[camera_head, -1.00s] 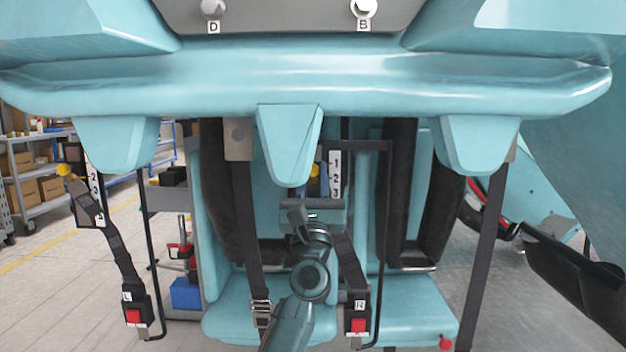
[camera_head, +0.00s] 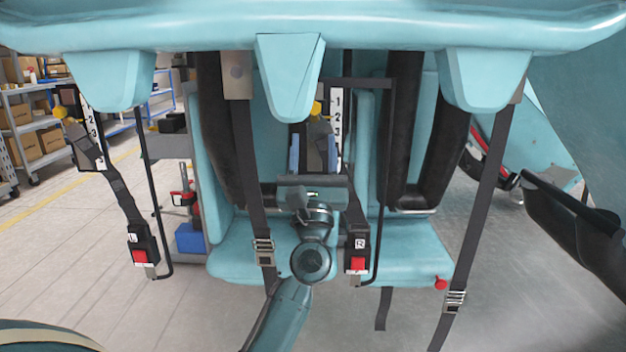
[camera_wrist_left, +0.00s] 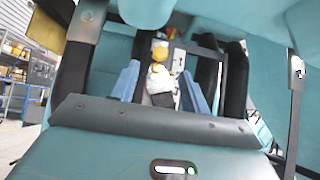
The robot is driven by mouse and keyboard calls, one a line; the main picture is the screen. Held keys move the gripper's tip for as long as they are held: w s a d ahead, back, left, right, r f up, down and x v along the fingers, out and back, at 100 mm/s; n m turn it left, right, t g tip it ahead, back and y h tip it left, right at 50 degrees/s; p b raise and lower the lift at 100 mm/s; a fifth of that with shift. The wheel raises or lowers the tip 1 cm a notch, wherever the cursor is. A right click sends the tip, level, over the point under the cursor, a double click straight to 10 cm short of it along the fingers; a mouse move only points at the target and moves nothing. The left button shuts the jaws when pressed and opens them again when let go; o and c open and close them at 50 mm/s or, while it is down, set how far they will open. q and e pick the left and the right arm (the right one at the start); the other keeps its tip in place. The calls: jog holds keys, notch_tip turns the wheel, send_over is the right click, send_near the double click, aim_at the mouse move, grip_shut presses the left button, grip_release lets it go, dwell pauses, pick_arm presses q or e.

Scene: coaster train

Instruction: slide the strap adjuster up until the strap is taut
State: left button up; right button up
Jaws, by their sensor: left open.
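Two dark straps hang in the head view with metal strap adjusters, one on the middle strap (camera_head: 263,252) and one on the right strap (camera_head: 454,301). The middle strap (camera_head: 247,170) runs down left of my left gripper (camera_head: 314,148). The gripper is open, with its blue fingers pointing away toward the seats. It stands to the right of and above the middle adjuster, apart from it. In the left wrist view the open gripper (camera_wrist_left: 160,80) frames a yellow-tipped latch piece (camera_wrist_left: 160,50); contact cannot be told. My right gripper is not in view.
Buckles marked L (camera_head: 143,248) and R (camera_head: 357,255) hang beside thin dark rods. Teal seats (camera_head: 400,250) stand behind, and a teal bar (camera_head: 200,30) crosses above. Shelves (camera_head: 30,110) stand far left.

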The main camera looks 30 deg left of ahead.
pick_arm(q)
jog(key=v, duration=0.6)
jog(key=shift+b, duration=0.3)
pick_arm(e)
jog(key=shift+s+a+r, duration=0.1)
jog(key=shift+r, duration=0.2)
pick_arm(q)
jog(key=shift+s, duration=0.1)
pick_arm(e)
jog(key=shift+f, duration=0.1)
